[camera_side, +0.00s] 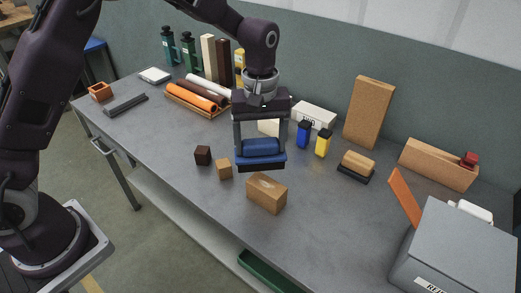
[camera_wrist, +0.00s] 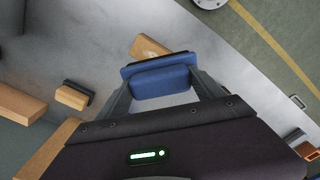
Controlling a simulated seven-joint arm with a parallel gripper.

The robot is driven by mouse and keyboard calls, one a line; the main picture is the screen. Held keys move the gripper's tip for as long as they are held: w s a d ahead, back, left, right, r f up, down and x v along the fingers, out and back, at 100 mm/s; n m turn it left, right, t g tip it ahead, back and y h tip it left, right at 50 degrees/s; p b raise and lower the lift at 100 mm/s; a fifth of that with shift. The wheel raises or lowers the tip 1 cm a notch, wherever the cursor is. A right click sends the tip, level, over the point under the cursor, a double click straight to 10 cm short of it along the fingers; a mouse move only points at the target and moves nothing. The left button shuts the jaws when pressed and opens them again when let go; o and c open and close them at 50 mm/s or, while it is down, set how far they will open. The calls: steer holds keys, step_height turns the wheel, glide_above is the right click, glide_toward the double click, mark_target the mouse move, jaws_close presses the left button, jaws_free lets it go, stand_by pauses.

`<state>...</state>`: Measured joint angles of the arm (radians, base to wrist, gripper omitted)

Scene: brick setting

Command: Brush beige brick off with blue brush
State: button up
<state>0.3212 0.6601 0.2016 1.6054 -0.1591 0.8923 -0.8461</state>
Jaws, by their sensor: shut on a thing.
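My gripper (camera_side: 261,142) is shut on the blue brush (camera_side: 262,149), gripping its blue body between both fingers, with dark bristles facing down. The brush also shows in the wrist view (camera_wrist: 160,78). It is held above the table, just behind and slightly left of the beige brick (camera_side: 266,193) in the side view. The brick lies flat near the table's front edge. In the wrist view the brick (camera_wrist: 148,46) is partly hidden behind the brush. A dark mark shows on its top; I cannot tell what it is.
A small dark cube (camera_side: 203,155) and a small tan cube (camera_side: 224,169) sit left of the brick. A wooden-backed brush (camera_side: 357,165), a grey reject box (camera_side: 455,250) and an orange panel (camera_side: 404,197) stand right. Blue (camera_side: 303,134) and yellow (camera_side: 323,143) bottles stand behind.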

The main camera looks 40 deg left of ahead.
mark_target(273, 159)
steer(key=shift+r, duration=1.05)
steer(key=shift+f, duration=0.1)
steer(key=shift+f, duration=3.85)
steer(key=shift+d+r, duration=0.2)
steer(key=shift+d, duration=0.1)
steer(key=shift+d+f, duration=0.15)
steer(key=shift+d, duration=1.4)
steer(key=shift+f, duration=0.1)
steer(key=shift+a, duration=1.95)
steer(key=shift+d+r, duration=0.1)
steer(key=shift+r, duration=3.9)
